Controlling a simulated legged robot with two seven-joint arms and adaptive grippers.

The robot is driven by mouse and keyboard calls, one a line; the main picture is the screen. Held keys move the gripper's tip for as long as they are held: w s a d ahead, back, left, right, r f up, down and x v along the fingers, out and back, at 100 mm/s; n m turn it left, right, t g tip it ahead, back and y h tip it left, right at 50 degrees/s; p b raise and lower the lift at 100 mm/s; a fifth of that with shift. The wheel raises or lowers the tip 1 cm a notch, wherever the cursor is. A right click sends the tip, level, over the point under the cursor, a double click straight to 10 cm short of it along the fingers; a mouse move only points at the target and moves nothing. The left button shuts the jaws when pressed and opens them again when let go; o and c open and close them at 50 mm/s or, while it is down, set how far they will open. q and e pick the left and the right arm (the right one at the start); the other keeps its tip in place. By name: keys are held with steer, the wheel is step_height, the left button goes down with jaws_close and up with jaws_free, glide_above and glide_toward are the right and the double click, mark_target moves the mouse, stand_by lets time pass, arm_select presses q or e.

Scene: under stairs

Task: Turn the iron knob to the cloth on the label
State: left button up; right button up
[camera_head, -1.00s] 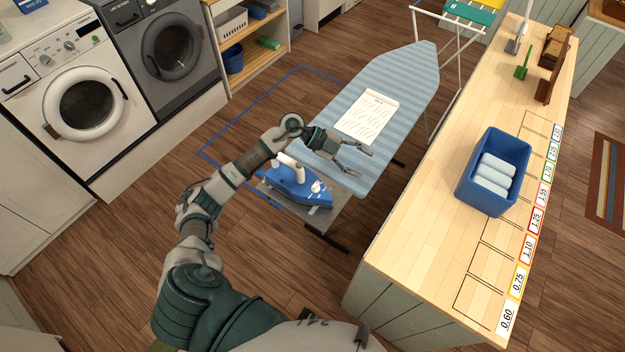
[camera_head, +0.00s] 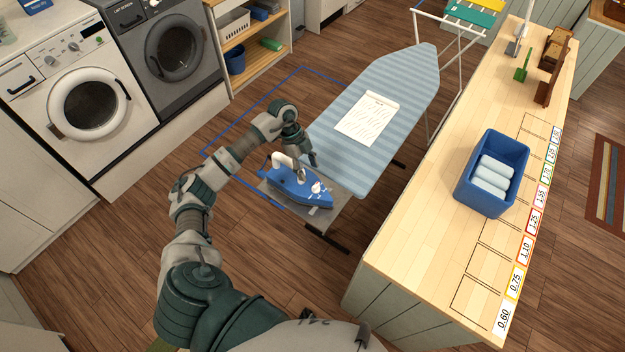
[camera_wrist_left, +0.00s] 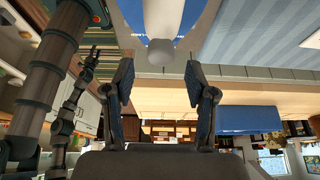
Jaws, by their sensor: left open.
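The blue and white iron (camera_head: 290,190) sits on the grey rest at the near end of the striped ironing board (camera_head: 400,85). Its pale knob (camera_head: 317,187) is on the side toward the right. My left gripper (camera_head: 302,176) points down just over the iron. No contact is visible. A white sheet (camera_head: 367,118) lies on the board, its writing too small to read. No cloth label is legible. My right gripper does not show.
A wooden counter (camera_head: 410,230) on the right holds a blue bin (camera_head: 490,205) of rolled towels beside numbered cards. Washing machines (camera_head: 85,105) and a shelf (camera_head: 262,50) stand at the left and back. A blue outline marks the floor around the board's near end.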

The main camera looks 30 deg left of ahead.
mark_target(317, 184)
arm_select(q)
steer(key=d+f, duration=0.1)
steer(key=f, duration=0.1)
steer(key=d+f, duration=0.2)
steer(key=shift+s+d+f, duration=0.1)
steer(key=shift+d+f+p, duration=0.25)
steer(key=shift+f+p, duration=0.05)
steer(key=shift+f, duration=0.25)
steer(key=shift+a+f, duration=0.2)
steer(key=shift+a, duration=0.45)
steer(key=c, duration=0.6)
steer(key=shift+d, duration=0.2)
jaws_close()
steer(key=shift+d, duration=0.3)
